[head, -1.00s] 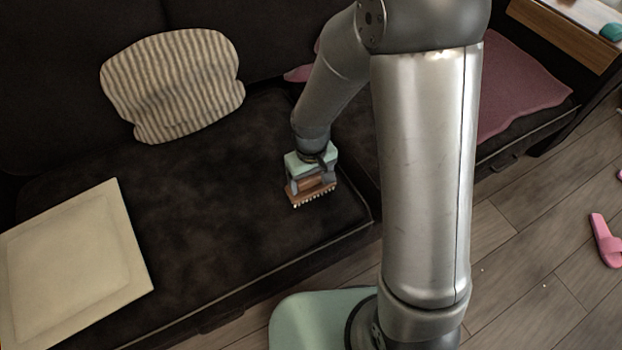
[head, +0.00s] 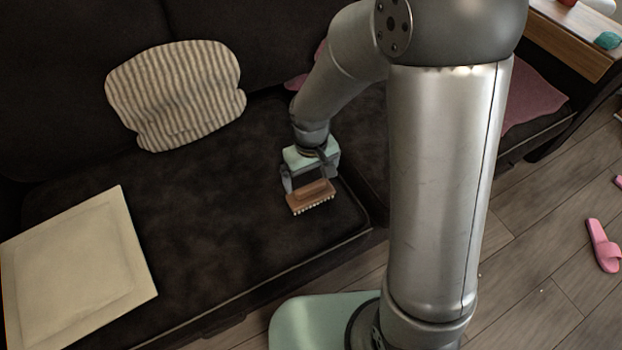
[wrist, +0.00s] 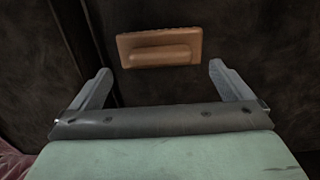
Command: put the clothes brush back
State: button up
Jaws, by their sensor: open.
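The clothes brush (head: 311,197) is a brown wooden block with a raised grip and pale bristles along its lower edge. It is at the dark sofa seat (head: 190,230), near the front right corner of the cushion. My gripper (head: 308,184) is just above and behind it, with its fingers spread. In the wrist view, the brush (wrist: 159,47) lies beyond the fingertips, with its grip facing the camera. My gripper (wrist: 160,78) is open there, and nothing shows between its fingers.
A striped cushion (head: 178,95) leans at the sofa back. A cream square cushion (head: 80,270) lies at the left. A wooden side table (head: 565,40) stands at the top right. A pink slipper (head: 603,246) lies on the floor. The seat's middle is clear.

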aim_at(311, 186)
notch_tip(311, 186, up, 7)
jog(key=p, duration=0.2)
jog(key=s+d+r+m, duration=0.2)
jog(key=s+d+r, duration=0.1)
jog(key=s+d, duration=0.3)
jog(key=s+d+r+m, duration=0.2)
jog(key=s+d, duration=0.4)
jog(key=s, duration=0.3)
jog(key=shift+r+m+g, duration=0.3)
jog(key=shift+r, duration=0.55)
